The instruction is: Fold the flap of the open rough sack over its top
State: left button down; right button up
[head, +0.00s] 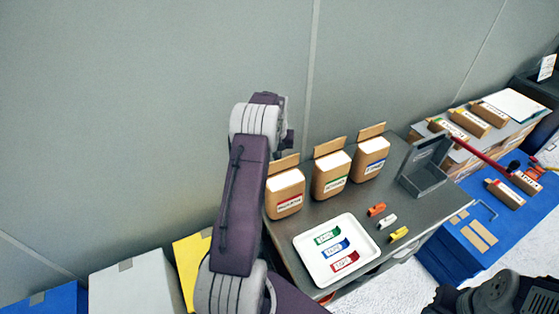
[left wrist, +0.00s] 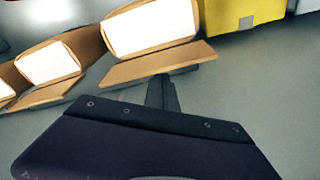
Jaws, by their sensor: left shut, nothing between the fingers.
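Three brown paper sacks stand in a row on the grey table, each with a white top and a raised flap at the back. They are the red-labelled sack (head: 285,201), the green-labelled sack (head: 331,183) and the blue-labelled sack (head: 371,163). The label words are too small to read surely. In the left wrist view, the nearest sack's white top (left wrist: 152,27) and its brown flap (left wrist: 160,65) show. My left gripper (left wrist: 163,93) is shut and empty just behind that flap; I cannot tell whether it touches. In the head view my arm mostly hides it.
A white tray (head: 301,248) holds green, blue and red tags. Small orange, white and yellow pieces lie beside it. A grey open box (head: 427,180) stands right of the sacks. A yellow box (head: 187,252) is left of the table. The wall rises behind.

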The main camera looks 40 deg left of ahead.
pick_arm(q)
jog(key=shift+s+d+f+b, duration=0.1)
jog(key=shift+s+d+b, duration=0.4)
jog(key=shift+d, duration=0.6)
jog(key=shift+s+d+f+b, duration=0.1)
jog(key=shift+s+d+b, duration=0.15)
jog(key=shift+s+d, duration=0.65)
jog(key=shift+s+d+f+b, duration=0.1)
jog(key=shift+s+d+b, duration=0.3)
jog(key=shift+d, duration=0.95)
jog(key=shift+w+r, duration=0.1)
jog(key=shift+r, duration=0.05)
jog(key=shift+w+a+r+p, duration=0.25)
jog(key=shift+a+r+p, duration=0.2)
jog(key=shift+r+p, duration=0.4)
jog(key=shift+w+a+r+p, duration=0.2)
jog(key=shift+a+r+p, duration=0.35)
jog(key=shift+p, duration=0.45)
jog(key=shift+d, duration=0.1)
jog(key=shift+f, duration=0.2)
